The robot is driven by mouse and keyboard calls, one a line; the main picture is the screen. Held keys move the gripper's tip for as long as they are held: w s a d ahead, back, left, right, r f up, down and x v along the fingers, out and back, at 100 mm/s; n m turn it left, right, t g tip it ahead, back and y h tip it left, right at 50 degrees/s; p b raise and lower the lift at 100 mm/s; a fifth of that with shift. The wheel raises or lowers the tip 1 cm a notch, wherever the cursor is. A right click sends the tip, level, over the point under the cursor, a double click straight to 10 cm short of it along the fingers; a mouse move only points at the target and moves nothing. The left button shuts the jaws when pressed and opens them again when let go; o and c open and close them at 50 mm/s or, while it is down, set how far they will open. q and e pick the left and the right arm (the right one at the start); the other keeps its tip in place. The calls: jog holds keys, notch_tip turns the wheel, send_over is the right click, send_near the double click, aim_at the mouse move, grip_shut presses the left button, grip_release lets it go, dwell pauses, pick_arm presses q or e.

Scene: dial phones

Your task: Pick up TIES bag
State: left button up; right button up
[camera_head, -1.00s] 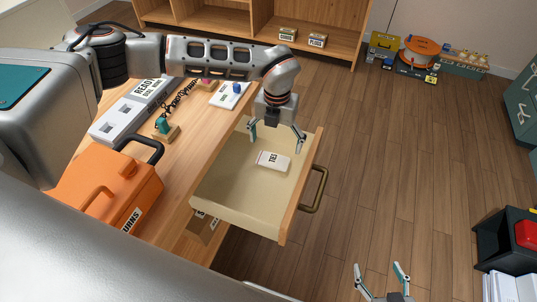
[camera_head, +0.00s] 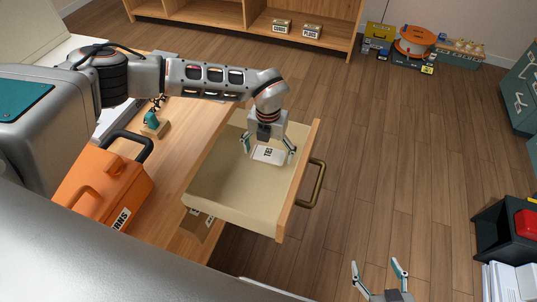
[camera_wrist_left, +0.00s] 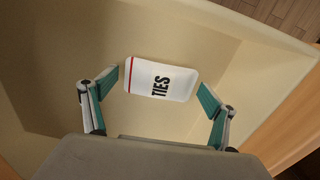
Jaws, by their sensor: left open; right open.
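The TIES bag (camera_head: 268,154) is a small white packet with black lettering, lying in the open drawer (camera_head: 215,200). In the left wrist view the TIES bag (camera_wrist_left: 162,80) shows a red stripe at its left end and lies between and just beyond the fingertips. My left gripper (camera_head: 268,158) is open over the bag, with one finger to each side; in the left wrist view the left gripper (camera_wrist_left: 157,92) is spread wider than the bag. I see no contact with it. My right gripper (camera_head: 380,268) is open and empty above the floor at the bottom.
The drawer's front has a brass handle (camera_head: 318,184). An orange case (camera_head: 105,190) and a small teal item (camera_head: 152,122) on a wooden base stand on the wooden counter left of the drawer. A black stand with a red top (camera_head: 527,224) is at the right. Open floor lies between.

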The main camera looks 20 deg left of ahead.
pick_arm(q)
jog(key=shift+r, duration=0.1)
jog(key=c, duration=1.2)
jog(key=shift+r, duration=0.1)
